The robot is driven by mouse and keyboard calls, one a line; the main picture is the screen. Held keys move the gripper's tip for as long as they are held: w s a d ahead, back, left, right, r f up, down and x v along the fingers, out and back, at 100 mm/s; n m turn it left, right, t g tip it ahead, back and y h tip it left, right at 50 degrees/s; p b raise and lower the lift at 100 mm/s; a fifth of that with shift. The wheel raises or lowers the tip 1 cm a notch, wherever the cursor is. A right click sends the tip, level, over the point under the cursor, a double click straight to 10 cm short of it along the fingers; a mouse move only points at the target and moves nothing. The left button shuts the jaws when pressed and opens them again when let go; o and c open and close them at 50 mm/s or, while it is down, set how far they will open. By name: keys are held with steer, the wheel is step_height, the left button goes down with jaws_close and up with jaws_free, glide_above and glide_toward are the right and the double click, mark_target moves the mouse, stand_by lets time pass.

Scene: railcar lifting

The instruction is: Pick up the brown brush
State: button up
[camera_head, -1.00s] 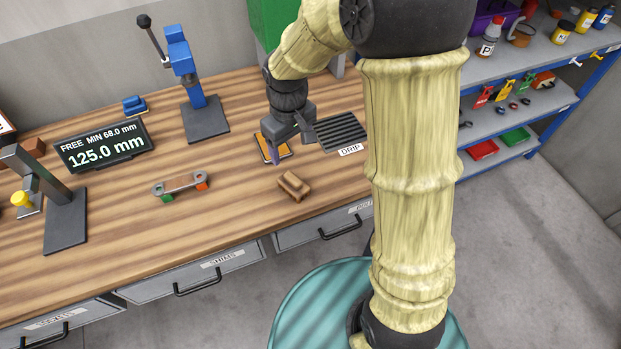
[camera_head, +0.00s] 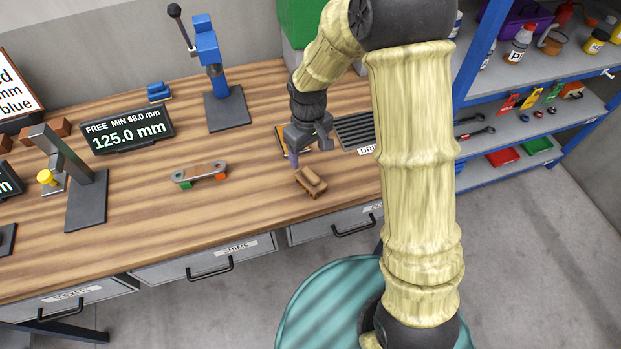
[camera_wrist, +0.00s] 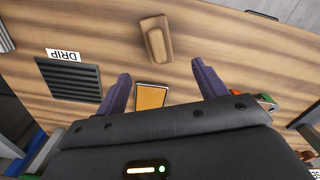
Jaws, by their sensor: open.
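The brown brush (camera_head: 311,182) lies on the wooden bench near its front edge, above the drawers. In the wrist view the brush (camera_wrist: 156,39) lies ahead of the fingertips, between their lines and apart from them. My gripper (camera_wrist: 160,82) is open and empty, its two purple fingers spread. In the head view my gripper (camera_head: 310,150) hangs over the bench just behind the brush; part of it is hidden by its own wrist.
An orange pad (camera_wrist: 152,96) lies below my gripper. The dark DRIP grate (camera_head: 355,130) is beside it. A metal link with coloured ends (camera_head: 200,174) lies to the left. A blue press (camera_head: 212,70) stands behind.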

mark_target(310, 173)
step_height(310, 173, down, 7)
steer(key=shift+r+p, duration=0.15)
steer(key=shift+p, duration=0.45)
steer(key=shift+s+d+f+p, duration=0.15)
steer(key=shift+f+p, duration=0.45)
steer(key=shift+f, duration=0.7)
steer(key=shift+w+d+f+p, duration=0.1)
steer(key=shift+f+p, duration=0.45)
steer(key=shift+f, duration=0.75)
steer(key=shift+s, duration=0.1)
steer(key=c, duration=1.2)
steer(key=shift+c, duration=0.2)
steer(key=shift+r, duration=0.15)
